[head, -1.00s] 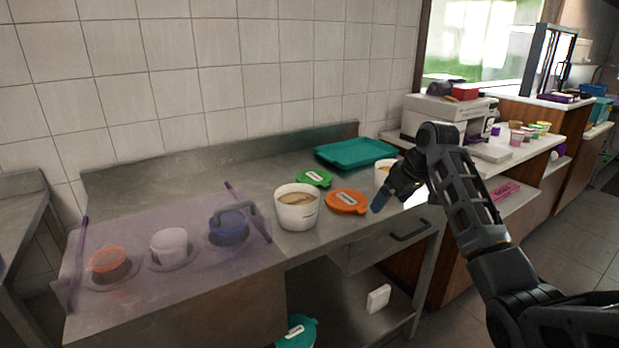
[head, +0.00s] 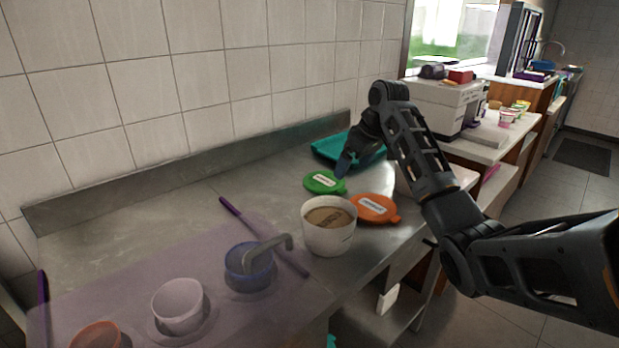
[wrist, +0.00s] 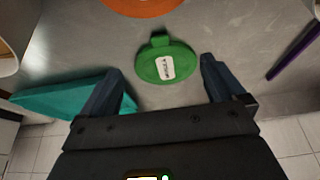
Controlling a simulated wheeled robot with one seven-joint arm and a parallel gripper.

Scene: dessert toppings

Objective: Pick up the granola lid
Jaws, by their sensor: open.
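A round green lid (head: 322,184) with a white label and a small tab lies flat on the steel counter. An orange lid (head: 372,210) with a white label lies just to its right and nearer. The label print is too small to read surely, so I cannot tell by text which is the granola lid. My gripper (head: 343,165) is open and empty, above the far side of the green lid. In the wrist view the green lid (wrist: 167,65) shows between and just beyond the two fingers; the orange lid is cut off at the top edge.
A white tub (head: 329,240) with brown contents stands close in front of the lids. A teal tray (head: 325,150) lies behind my gripper. A second white tub is partly hidden by my arm. A purple-tinted panel with cups (head: 180,303) fills the near left.

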